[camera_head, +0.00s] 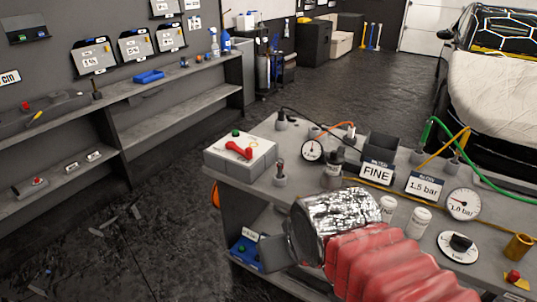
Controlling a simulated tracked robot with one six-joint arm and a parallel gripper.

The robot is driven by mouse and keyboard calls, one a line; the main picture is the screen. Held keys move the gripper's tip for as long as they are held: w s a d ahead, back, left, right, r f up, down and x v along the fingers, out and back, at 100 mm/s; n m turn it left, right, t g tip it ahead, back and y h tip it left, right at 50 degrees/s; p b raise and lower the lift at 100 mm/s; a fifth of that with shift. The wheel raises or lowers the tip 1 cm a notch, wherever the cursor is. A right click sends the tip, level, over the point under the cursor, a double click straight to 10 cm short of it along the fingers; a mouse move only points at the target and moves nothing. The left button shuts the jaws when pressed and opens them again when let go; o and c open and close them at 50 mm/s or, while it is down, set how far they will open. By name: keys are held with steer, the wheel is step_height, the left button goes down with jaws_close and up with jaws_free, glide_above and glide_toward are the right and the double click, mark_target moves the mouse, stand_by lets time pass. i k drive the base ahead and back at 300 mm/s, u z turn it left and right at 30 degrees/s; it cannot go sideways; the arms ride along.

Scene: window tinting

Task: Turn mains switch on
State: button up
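A pale grey box (243,158) stands on the left end of the workbench. On its top are a red lever (239,150) and a small green button (236,133). A black rotary knob (460,243) sits on a white dial plate towards the bench's right front. No readable label tells which of these is the mains switch. My arm, in a red sleeve with a silver cuff, reaches in from the bottom. The grey end of my gripper (274,252) points left, below and in front of the grey box, apart from it. Its fingertips cannot be made out clearly.
The workbench (250,178) also carries gauges (463,204), a "FINE" sign (376,173), a "1.5 bar" sign (424,186), white bottles (419,222) and hoses. A blue tray (245,254) lies below. A shelf unit (178,78) lines the left wall. Dark floor between them is mostly clear.

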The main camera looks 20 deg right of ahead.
mark_target(247, 153)
steer(key=z, duration=0.15)
steer(key=i, duration=1)
steer(key=u, duration=0.5)
steer(key=k, duration=1.35)
steer(key=u, duration=0.6)
steer(key=i, duration=1.2)
steer(key=u, duration=0.55)
